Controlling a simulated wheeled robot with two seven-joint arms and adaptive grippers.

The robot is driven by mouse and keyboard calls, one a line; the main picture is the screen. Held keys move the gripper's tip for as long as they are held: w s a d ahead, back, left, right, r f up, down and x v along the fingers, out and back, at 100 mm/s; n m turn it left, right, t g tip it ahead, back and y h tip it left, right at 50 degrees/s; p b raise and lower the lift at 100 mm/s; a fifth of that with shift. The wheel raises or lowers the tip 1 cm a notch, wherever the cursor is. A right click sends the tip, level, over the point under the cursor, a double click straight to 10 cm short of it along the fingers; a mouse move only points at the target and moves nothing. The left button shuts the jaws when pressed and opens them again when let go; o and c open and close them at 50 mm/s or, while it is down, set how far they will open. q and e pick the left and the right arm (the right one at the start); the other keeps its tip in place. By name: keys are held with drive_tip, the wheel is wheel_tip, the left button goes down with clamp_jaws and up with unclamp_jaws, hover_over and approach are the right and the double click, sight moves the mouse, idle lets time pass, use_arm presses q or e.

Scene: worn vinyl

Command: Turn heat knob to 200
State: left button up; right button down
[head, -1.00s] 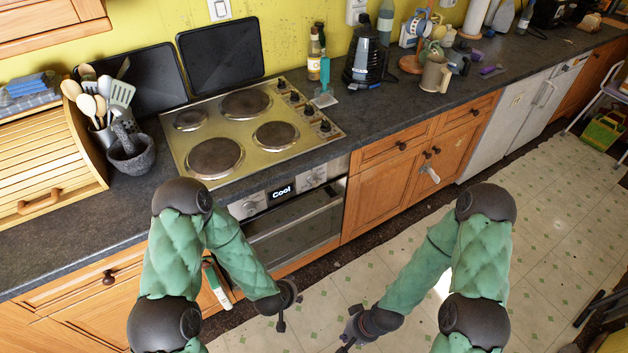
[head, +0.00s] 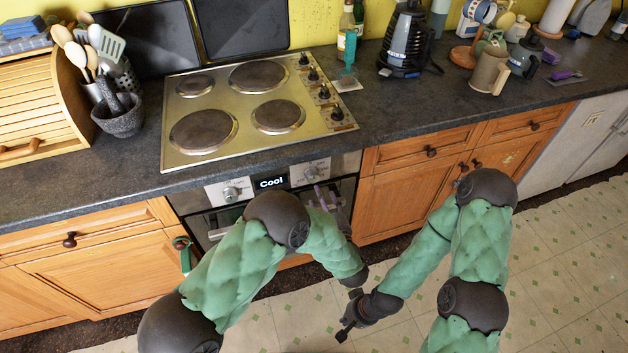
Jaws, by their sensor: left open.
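The oven front has a left knob (head: 230,193) and a right knob (head: 311,174), with a display (head: 271,183) reading "Cool" between them. Their markings are too small to read, so I cannot tell which is the heat knob. My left gripper (head: 355,292) is low in front of the oven, below and to the right of both knobs and apart from them. It is open, and mostly hidden by its own wrist. My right gripper (head: 346,328) is just below it over the floor, dark and small; its jaw opening is unclear.
The oven door (head: 340,200) is partly behind my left arm. Wooden cupboards (head: 400,185) flank it. Tiled floor (head: 530,270) is clear at the right.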

sight(314, 180)
use_arm(q)
drive_tip(key=b+x, duration=0.2)
drive_tip(key=x, duration=0.5)
drive_tip(key=shift+d+f, duration=0.1)
drive_tip(key=shift+f, duration=0.1)
drive_tip(key=shift+w+r, duration=0.1)
drive_tip(key=shift+w, duration=0.4)
drive_tip(key=c, duration=1.1)
